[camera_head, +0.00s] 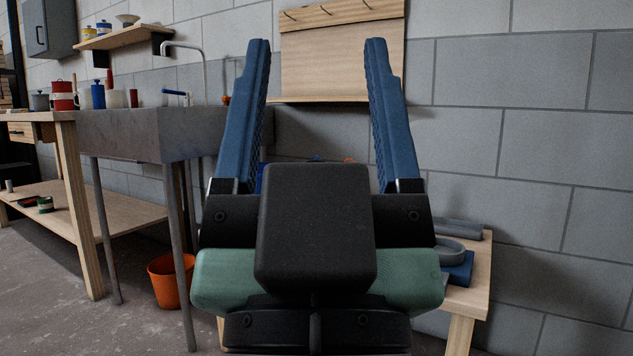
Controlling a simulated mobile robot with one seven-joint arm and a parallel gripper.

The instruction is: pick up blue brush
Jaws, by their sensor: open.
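My gripper (317,46) is in the middle of the view, with its two long blue fingers pointing up and spread wide apart. Nothing shows between the fingers except the wall and a wooden board behind. I cannot make out a blue brush for certain. A small blue item (174,92) is at the back of the grey sink (135,132), left of my gripper and apart from it; it is too small to tell what it is. Bits of blue show low behind my gripper, mostly hidden by it.
A wooden workbench (78,225) with cans stands at left. An orange bucket (168,280) is under the sink. A pegged board (340,55) is against the wall.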

